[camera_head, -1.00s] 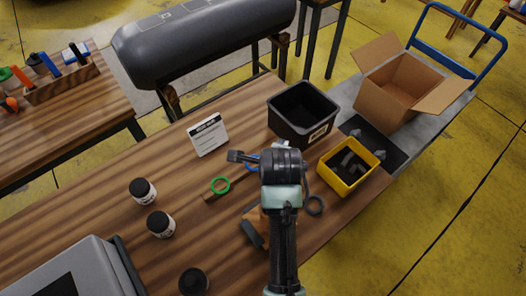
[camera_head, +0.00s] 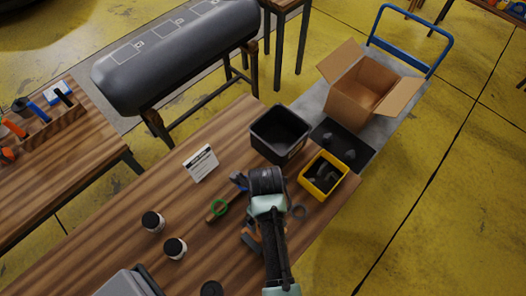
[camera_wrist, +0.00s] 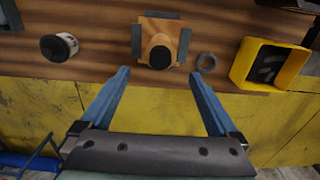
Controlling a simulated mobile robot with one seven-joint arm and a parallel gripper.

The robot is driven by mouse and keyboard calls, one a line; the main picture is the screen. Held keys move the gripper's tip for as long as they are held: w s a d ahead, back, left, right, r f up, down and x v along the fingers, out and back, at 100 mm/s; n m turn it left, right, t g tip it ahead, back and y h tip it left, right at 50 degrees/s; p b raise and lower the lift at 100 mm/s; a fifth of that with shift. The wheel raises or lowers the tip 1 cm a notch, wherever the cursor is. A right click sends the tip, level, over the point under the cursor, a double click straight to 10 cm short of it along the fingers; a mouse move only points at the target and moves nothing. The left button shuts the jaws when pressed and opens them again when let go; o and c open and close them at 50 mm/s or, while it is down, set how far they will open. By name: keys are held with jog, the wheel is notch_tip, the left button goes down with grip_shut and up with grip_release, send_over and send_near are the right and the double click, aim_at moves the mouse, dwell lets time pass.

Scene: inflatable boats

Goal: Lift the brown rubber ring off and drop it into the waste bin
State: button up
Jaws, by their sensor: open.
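I make out no clearly brown ring. In the head view my wrist hides part of the bench.
A yellow tray (camera_head: 343,183) with dark parts stands right of my arm. Two dark jars (camera_head: 152,221) (camera_head: 176,247) and a white card (camera_head: 201,163) are on the left. A cart with an open cardboard box (camera_head: 350,100) adjoins the bench.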

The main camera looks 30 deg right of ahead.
notch_tip(320, 180, down, 6)
jog(key=b, duration=0.5)
jog(key=shift+r, duration=0.15)
jog(key=shift+f+b, duration=0.55)
jog(key=shift+f, duration=0.5)
jog(key=c, duration=0.7)
jog(key=shift+r+p, duration=3.6)
jog(key=shift+p, duration=0.15)
jog(key=shift+w, duration=0.1)
